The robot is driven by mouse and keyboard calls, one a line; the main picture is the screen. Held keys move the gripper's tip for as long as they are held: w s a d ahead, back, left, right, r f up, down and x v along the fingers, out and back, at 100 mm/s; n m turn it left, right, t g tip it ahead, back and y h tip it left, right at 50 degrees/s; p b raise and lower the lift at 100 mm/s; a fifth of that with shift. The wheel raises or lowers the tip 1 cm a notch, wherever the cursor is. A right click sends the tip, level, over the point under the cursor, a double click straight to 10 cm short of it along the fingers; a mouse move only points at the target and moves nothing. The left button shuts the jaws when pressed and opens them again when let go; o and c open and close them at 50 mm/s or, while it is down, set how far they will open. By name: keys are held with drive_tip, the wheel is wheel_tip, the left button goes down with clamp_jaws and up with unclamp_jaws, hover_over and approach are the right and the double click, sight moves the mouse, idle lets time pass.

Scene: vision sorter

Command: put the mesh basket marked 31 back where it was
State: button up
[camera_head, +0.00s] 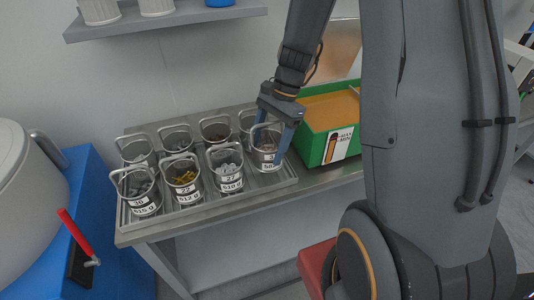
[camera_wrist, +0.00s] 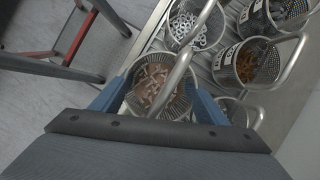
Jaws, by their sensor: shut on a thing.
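My gripper (camera_head: 270,137) is shut on a round mesh basket (camera_head: 265,156) at the front right of the rack tray (camera_head: 285,181). Its label is partly covered by a finger; a 3 seems to show, but I cannot read the full number. In the wrist view this basket (camera_wrist: 158,96) sits between the two blue fingers (camera_wrist: 163,99), holds brownish small parts, and its handle arches over it. I cannot tell whether its base rests on the tray or hangs just above it.
Several baskets stand in two rows in the tray, including one marked 27 (camera_head: 226,169) and one marked 23 (camera_head: 184,178) beside it. A green bin (camera_head: 316,125) stands close on the right. A shelf (camera_head: 165,20) hangs above at the back.

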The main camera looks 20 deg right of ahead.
drive_tip(key=shift+f+p, duration=0.3)
drive_tip(key=shift+f, duration=1.5)
drive_tip(key=shift+f, duration=0.1)
drive_tip(key=o, duration=1.5)
drive_tip(key=shift+o, duration=0.2)
drive_tip(key=b+v, duration=0.2)
drive_tip(key=v, duration=1)
drive_tip(key=shift+d+b, duration=0.15)
drive_tip(key=shift+b, duration=0.15)
